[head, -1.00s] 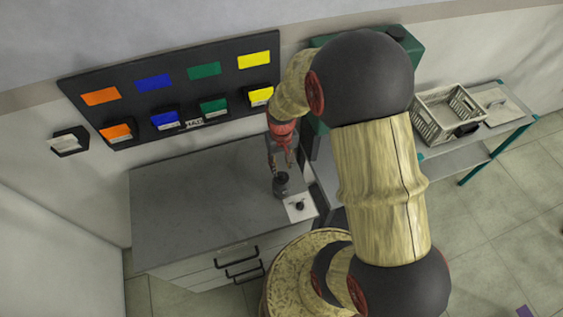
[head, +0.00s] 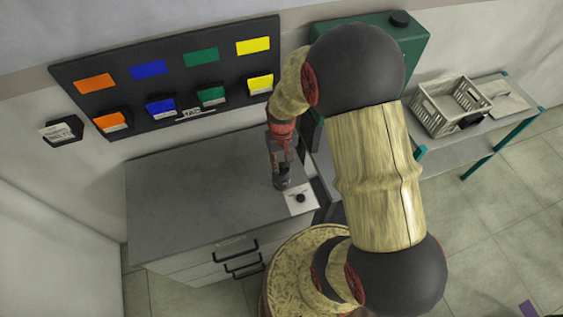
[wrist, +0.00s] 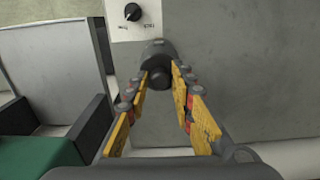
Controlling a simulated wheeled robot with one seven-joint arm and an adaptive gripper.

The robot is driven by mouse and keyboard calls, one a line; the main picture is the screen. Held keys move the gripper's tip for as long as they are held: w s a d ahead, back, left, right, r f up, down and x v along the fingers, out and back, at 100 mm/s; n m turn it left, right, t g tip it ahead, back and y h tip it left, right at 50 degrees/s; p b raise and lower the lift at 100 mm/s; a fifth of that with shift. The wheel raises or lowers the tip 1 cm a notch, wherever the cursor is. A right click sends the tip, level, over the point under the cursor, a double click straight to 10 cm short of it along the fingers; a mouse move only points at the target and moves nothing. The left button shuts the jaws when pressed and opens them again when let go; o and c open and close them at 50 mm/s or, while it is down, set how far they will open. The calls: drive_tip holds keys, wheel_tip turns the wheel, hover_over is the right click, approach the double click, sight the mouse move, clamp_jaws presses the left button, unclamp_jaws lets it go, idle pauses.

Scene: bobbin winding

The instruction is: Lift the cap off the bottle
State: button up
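The dark bottle (head: 281,185) stands on the grey counter, near its right end beside a white plate. The wrist view shows the bottle (wrist: 157,48) from above, with its round dark cap (wrist: 157,74) towards me. My gripper (head: 281,170) is low over the bottle, pointing down. In the wrist view my gripper (wrist: 163,78) has its yellow-padded fingers apart, one on each side of the cap. I cannot tell whether the fingertips touch it. In the head view the gripper hides most of the bottle's top.
The white plate with a black knob (head: 300,199) lies right of the bottle. The counter (head: 190,195) is clear to the left. A dark board with coloured bins (head: 165,85) hangs behind. A green case (head: 405,40) and a grey crate (head: 450,105) are to the right.

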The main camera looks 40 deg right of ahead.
clamp_jaws()
drive_tip(key=shift+r, duration=0.1)
drive_tip(key=shift+r+p, duration=1.5)
drive_tip(key=shift+r, duration=0.65)
